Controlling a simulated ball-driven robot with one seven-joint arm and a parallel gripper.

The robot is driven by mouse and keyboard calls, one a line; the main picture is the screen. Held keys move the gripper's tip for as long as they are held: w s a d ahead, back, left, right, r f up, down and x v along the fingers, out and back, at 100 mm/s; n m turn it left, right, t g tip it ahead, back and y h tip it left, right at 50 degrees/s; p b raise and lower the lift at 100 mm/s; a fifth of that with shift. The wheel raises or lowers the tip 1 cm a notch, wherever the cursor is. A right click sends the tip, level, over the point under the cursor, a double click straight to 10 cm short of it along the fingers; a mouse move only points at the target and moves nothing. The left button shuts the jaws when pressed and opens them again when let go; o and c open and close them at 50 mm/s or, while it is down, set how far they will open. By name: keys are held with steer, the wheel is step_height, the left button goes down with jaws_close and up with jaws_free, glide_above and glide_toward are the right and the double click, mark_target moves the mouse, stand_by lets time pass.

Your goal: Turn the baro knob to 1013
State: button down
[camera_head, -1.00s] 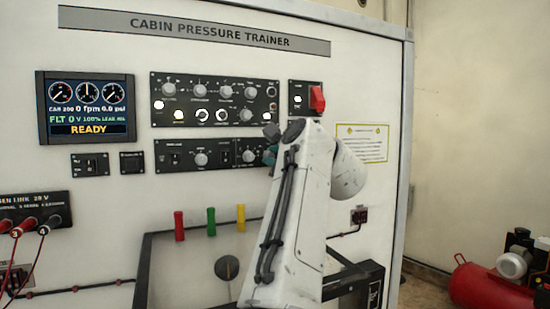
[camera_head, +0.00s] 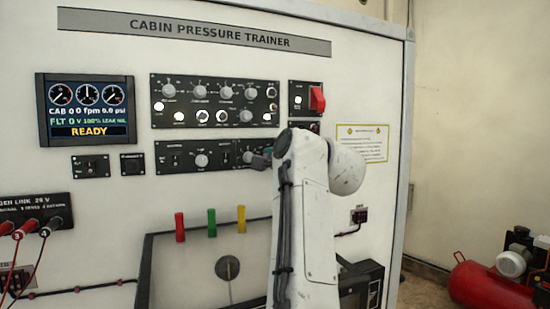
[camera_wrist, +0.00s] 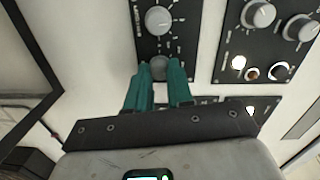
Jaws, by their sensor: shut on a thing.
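My gripper (camera_head: 257,160) is at that right-hand knob. In the wrist view its teal fingers (camera_wrist: 163,75) are shut on the right-hand knob (camera_wrist: 159,66), one on each side, partly covering it. The labels are too small to read, so I cannot confirm the baro name or its setting. The display (camera_head: 87,108) reads CAB 0, 0 fpm, 0.0 psi, FLT 0 and READY.
The upper panel (camera_head: 160,89) with several knobs and lit lamps is just above. A red switch (camera_head: 317,99) is to its right. Red, green and yellow handles (camera_head: 212,222) stand below. A red air tank (camera_head: 488,288) is on the floor at right.

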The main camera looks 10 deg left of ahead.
steer(key=shift+f+n, duration=0.15)
steer(key=shift+n, duration=0.25)
steer(key=c, duration=1)
jaws_free()
steer(key=b+v, duration=0.4)
steer(key=v, duration=0.6)
steer(key=shift+s+d, duration=0.25)
steer(key=shift+s, duration=0.05)
